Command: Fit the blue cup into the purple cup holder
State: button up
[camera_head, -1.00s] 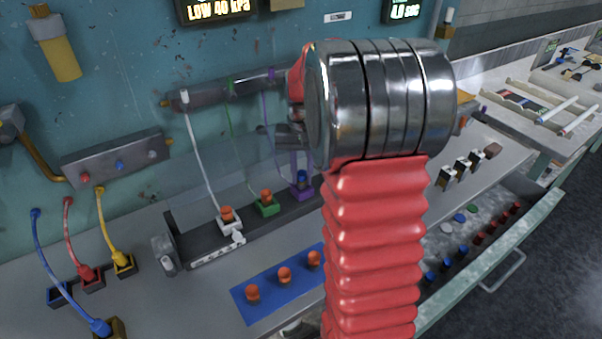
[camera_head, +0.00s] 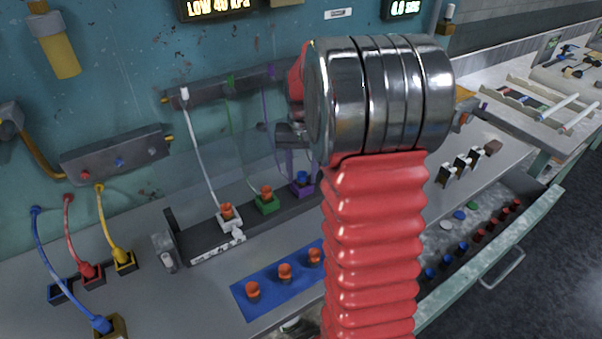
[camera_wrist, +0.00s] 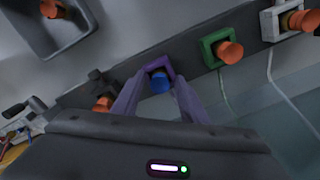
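The blue cup (camera_head: 302,177) sits in the purple cup holder (camera_head: 302,190) at the right end of the visible dark rack. The wrist view also shows the blue cup (camera_wrist: 158,83) against the purple holder (camera_wrist: 152,67); whether it is fully seated I cannot tell. My gripper (camera_wrist: 158,92) points at it with two fingers spread apart, one on each side of the cup and with gaps between. In the head view my red arm and metal joint hide most of the gripper.
Orange cups stand in the white holder (camera_head: 229,220) and green holder (camera_head: 266,204) beside it. A blue mat (camera_head: 268,290) with orange cups lies in front. An open drawer (camera_head: 492,255) holds several small cups. Cables hang from the wall bar (camera_head: 205,90).

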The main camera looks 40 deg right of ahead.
aim_at(302, 174)
notch_tip(302, 174, up, 13)
dwell(0.6)
dwell(0.4)
jog(key=s+a+r+n+t, duration=0.1)
jog(key=s+a+n, duration=0.1)
jog(key=s+a, duration=0.35)
jog(key=s+a+r+n+t, duration=0.2)
jog(key=s+a, duration=0.1)
jog(key=a, duration=0.6)
jog(key=s+a+f+n+t, duration=0.2)
jog(key=s+a+f+n, duration=0.1)
jog(key=s+a, duration=0.6)
jog(key=shift+s+f+t, duration=0.3)
jog(key=shift+s+f, duration=0.3)
jog(key=shift+f, duration=0.3)
